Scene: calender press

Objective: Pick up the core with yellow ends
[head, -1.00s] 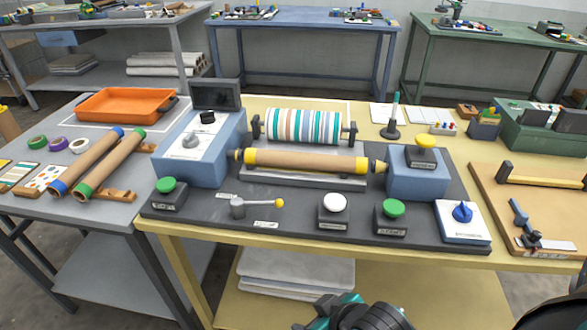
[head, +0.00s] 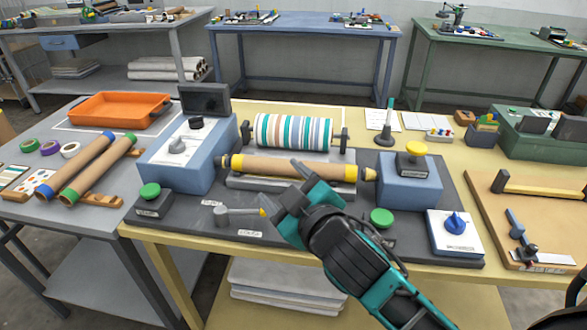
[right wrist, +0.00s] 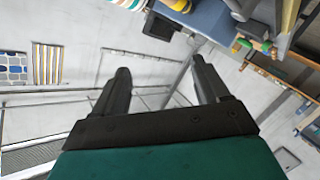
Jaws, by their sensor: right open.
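The core with yellow ends (head: 285,167) is a brown tube lying level across the press in the head view, between the blue housing on the left and the blue block on the right. My right gripper (head: 283,192) is in front of it, its jaws overlapping the picture just below the core's middle; I cannot tell the gap in depth. In the right wrist view its two dark fingers (right wrist: 160,72) stand wide apart with nothing between them. The core is not clearly seen there. My left gripper is not in view.
A striped roller (head: 292,132) sits behind the core. A green button (head: 150,191), a lever (head: 240,212) and a blue knob (head: 453,222) stand on the dark base. Two brown cores (head: 98,168) with blue and green ends lie on the left table, near an orange tray (head: 120,108).

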